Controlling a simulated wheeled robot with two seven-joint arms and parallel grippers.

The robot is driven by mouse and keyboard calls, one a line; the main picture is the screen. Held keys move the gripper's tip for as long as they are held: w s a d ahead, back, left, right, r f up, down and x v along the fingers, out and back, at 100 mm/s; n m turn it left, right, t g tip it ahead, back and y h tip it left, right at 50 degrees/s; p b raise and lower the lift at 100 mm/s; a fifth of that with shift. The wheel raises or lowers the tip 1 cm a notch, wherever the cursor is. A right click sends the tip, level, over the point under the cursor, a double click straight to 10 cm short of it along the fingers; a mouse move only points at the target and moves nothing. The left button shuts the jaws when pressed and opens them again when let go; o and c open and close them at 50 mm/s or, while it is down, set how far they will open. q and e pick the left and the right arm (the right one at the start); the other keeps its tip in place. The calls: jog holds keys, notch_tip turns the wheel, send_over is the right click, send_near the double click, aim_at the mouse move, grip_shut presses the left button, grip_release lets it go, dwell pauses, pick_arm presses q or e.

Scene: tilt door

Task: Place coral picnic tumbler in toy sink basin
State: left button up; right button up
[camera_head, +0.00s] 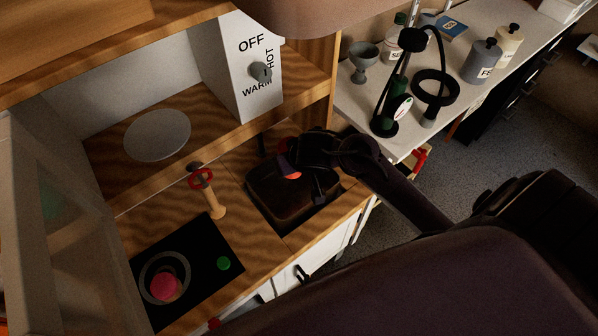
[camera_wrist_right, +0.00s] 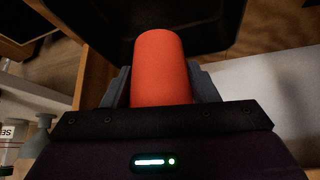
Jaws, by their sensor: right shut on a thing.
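The coral tumbler (camera_wrist_right: 161,68) sits between the two fingers of my right gripper (camera_wrist_right: 160,92) in the right wrist view, and the gripper is shut on it. In the head view my right gripper (camera_head: 298,168) is over the dark sink basin (camera_head: 283,212), and only a small coral patch of the tumbler (camera_head: 291,175) shows. The gripper hides most of the tumbler and part of the basin. The dark basin also shows beyond the tumbler in the right wrist view (camera_wrist_right: 110,22). I cannot tell whether the tumbler touches the basin. My left gripper is not in view.
A faucet-like wooden post with a red ring (camera_head: 213,205) stands left of the basin. A black cooktop (camera_head: 205,275) with a pink round thing (camera_head: 165,287) is further left. A wooden shelf with a white plate (camera_head: 157,135) and a white dial box (camera_head: 245,70) rise behind.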

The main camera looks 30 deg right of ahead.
notch_tip(320, 180, down, 4)
jog(key=shift+r+b, duration=0.15)
jog(key=shift+b, duration=0.65)
jog(key=shift+f+b, duration=0.4)
jog(key=shift+f, duration=0.45)
notch_tip(320, 180, down, 4)
jog(key=shift+f+b, duration=0.1)
jog(key=shift+b, duration=0.85)
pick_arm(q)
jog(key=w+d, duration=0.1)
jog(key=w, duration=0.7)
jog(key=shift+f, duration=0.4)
pick_arm(e)
jog(key=shift+f, duration=0.2)
jog(key=o, duration=1)
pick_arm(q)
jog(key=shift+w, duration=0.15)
pick_arm(e)
jog(key=shift+r, duration=0.1)
